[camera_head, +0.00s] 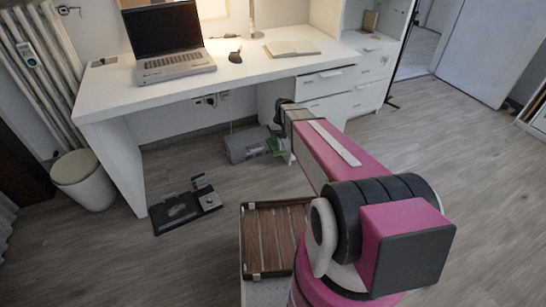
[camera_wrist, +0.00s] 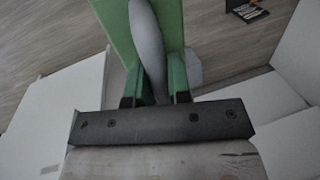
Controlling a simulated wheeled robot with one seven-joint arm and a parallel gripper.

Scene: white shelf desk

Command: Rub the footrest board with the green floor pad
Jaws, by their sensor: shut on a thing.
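The green floor pad (camera_wrist: 118,25) has a long grey handle (camera_wrist: 147,40), and my gripper (camera_wrist: 155,98) is shut on that handle in the wrist view. In the head view the pad (camera_head: 276,146) shows low under the desk, beside the right end of a grey board-like unit (camera_head: 243,146) on the floor, which looks like the footrest board. A grey patch (camera_wrist: 194,68) beside the pad in the wrist view may be part of it. I cannot tell whether pad and board touch.
The white desk (camera_head: 115,95) overhangs the board, with a drawer unit (camera_head: 325,82) to the right. A black mat with small items (camera_head: 172,212) lies in front. A white bin (camera_head: 84,180) stands left. A slatted wooden tray (camera_head: 262,240) is near my base. Floor at right is clear.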

